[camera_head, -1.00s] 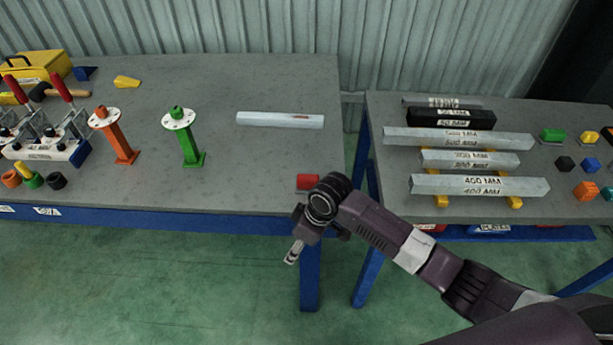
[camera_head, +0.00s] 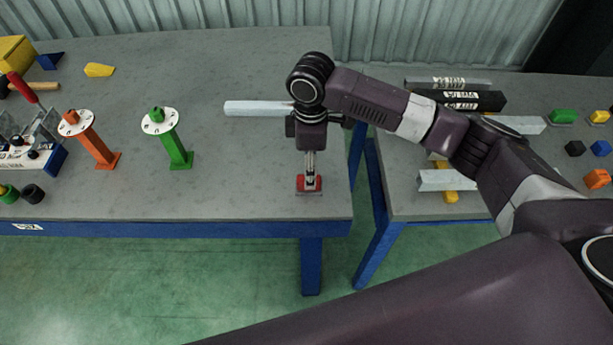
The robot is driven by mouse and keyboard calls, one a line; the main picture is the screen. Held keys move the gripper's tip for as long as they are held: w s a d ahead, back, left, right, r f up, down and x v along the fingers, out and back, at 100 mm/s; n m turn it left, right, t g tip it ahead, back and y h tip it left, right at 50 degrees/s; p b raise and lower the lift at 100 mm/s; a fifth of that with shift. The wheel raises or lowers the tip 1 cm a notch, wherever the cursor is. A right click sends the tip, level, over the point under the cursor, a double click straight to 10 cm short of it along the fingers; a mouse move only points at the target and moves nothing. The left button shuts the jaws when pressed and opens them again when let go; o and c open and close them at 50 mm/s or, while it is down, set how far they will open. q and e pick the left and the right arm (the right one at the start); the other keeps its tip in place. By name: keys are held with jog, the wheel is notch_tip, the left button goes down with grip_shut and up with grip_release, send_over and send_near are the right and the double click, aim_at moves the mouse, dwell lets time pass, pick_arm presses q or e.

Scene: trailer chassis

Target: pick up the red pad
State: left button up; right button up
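The red pad (camera_head: 303,186) sits on a small grey plate near the front right corner of the left table (camera_head: 230,200). My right gripper (camera_head: 310,180) comes down over it from behind, with its fingertips at the pad and overlapping it in the view. The fingers look close together, but whether they are open or shut on the pad is too small to tell. My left gripper does not show.
A pale bar (camera_head: 255,108) lies behind, partly hidden by my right arm. A green stand (camera_head: 178,150) and an orange stand (camera_head: 98,150) are to the left. The right table (camera_head: 400,205) holds several metal bars, partly covered by my arm. A gap separates the tables.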

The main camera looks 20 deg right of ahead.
jog(key=f, duration=0.2)
jog(key=f+p, duration=0.1)
jog(key=shift+s+a+f, duration=0.1)
jog(key=shift+s+a, duration=0.05)
jog(key=shift+s, duration=0.1)
notch_tip(320, 180, down, 2)
jog(key=shift+w+f, duration=0.15)
jog(key=shift+f, duration=0.2)
jog(key=c, duration=1.3)
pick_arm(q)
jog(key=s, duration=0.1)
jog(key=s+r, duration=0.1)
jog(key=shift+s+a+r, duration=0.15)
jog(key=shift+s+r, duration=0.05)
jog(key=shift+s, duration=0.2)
pick_arm(e)
jog(key=shift+c, duration=0.2)
jog(key=shift+r, duration=0.1)
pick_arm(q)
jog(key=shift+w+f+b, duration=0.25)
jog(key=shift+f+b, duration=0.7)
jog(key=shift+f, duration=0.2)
pick_arm(e)
notch_tip(320, 180, up, 20)
